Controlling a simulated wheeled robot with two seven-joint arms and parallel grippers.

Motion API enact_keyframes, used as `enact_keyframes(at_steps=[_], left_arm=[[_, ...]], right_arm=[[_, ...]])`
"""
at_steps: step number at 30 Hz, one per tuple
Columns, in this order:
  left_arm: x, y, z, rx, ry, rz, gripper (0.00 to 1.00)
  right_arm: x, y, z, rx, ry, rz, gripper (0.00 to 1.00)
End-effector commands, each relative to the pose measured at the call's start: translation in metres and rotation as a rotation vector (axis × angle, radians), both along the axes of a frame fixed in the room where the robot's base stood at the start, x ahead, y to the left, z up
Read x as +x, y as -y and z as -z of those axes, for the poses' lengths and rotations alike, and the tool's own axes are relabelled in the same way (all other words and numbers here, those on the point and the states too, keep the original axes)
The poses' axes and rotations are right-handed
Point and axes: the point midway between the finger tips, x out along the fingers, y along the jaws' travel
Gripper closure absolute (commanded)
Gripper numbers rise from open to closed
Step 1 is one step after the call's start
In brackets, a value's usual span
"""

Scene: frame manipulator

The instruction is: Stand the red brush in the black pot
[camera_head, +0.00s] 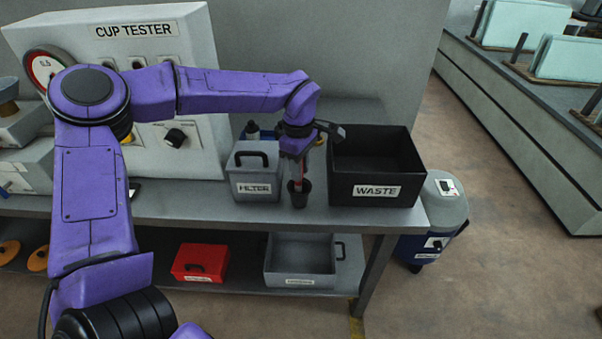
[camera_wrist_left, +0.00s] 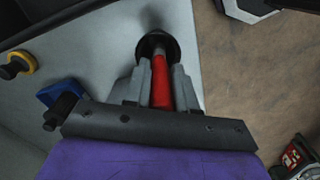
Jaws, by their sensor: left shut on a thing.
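My left gripper (camera_head: 299,158) is shut on the red brush (camera_head: 300,173), which hangs roughly upright below it. The black pot (camera_head: 299,196) stands on the bench top directly under the brush, between the filter box and the waste bin. In the left wrist view the red handle (camera_wrist_left: 160,82) lies between the two grey fingers of the gripper (camera_wrist_left: 158,75), and its far end points into the dark round pot (camera_wrist_left: 148,40). The brush's lower end is at the pot's mouth; how deep it reaches inside is hidden. My right gripper is not in view.
A grey box labelled FILTER (camera_head: 257,186) stands close on the left of the pot. A black WASTE bin (camera_head: 375,168) stands close on its right. The cup tester (camera_head: 187,100) is behind left. The bench's front edge (camera_head: 270,217) is just before the pot.

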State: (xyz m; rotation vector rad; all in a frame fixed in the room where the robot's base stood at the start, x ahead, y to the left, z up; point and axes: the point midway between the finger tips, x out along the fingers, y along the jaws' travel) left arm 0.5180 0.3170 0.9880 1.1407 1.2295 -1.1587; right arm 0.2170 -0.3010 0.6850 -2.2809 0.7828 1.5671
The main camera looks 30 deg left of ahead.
Motion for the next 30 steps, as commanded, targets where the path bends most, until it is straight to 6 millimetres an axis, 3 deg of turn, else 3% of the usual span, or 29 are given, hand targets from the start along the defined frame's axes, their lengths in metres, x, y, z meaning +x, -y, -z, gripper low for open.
enact_keyframes(at_steps=[4, 14, 15, 17, 26, 30], left_arm=[[0.0, 0.001, 0.019, 0.0, -0.001, 0.002, 1.0], [0.001, 0.002, 0.023, 0.001, 0.0, 0.004, 1.0], [0.002, 0.002, 0.023, 0.001, 0.0, 0.004, 0.68], [0.002, 0.002, 0.023, 0.001, 0.0, 0.004, 0.49], [0.002, 0.002, 0.021, 0.001, 0.001, 0.005, 0.49], [0.003, 0.002, 0.003, 0.001, 0.005, 0.004, 0.49]], right_arm=[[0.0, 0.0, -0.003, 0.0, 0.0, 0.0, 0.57], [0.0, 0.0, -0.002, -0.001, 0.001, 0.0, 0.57], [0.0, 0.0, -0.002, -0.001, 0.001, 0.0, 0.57], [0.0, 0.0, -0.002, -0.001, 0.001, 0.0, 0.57], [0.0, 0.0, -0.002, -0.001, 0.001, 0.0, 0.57], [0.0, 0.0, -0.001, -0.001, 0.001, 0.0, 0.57]])
